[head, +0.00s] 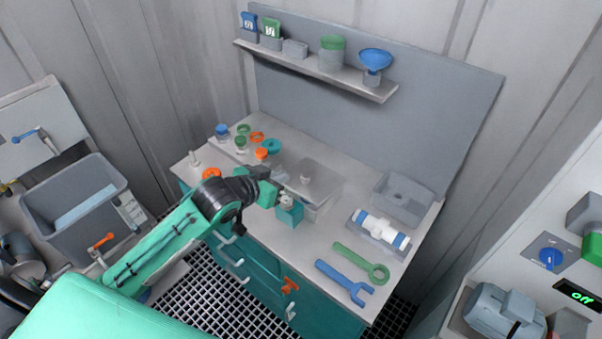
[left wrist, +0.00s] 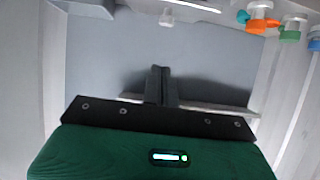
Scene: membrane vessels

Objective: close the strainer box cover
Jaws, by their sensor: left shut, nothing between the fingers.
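A pale grey, box-like vessel (head: 322,194) stands on the bench near its middle, with a small light knob (head: 306,178) showing inside its outline. I take it to be the strainer box; whether its cover is open or shut is not clear at this size. My left gripper (head: 275,184) is at the box's left side, over the bench; whether it touches the box I cannot tell. It also shows in the left wrist view (left wrist: 161,84), its fingers together and empty. My arm and gripper hide part of the bench there. My right gripper is out of view.
A teal block (head: 289,213) stands just in front of the box. A grey bin (head: 403,199), a white cylinder with blue ends (head: 380,231), a green wrench (head: 362,262) and a blue wrench (head: 344,281) lie to the right. Several coloured caps sit behind left. A shelf (head: 318,70) hangs above.

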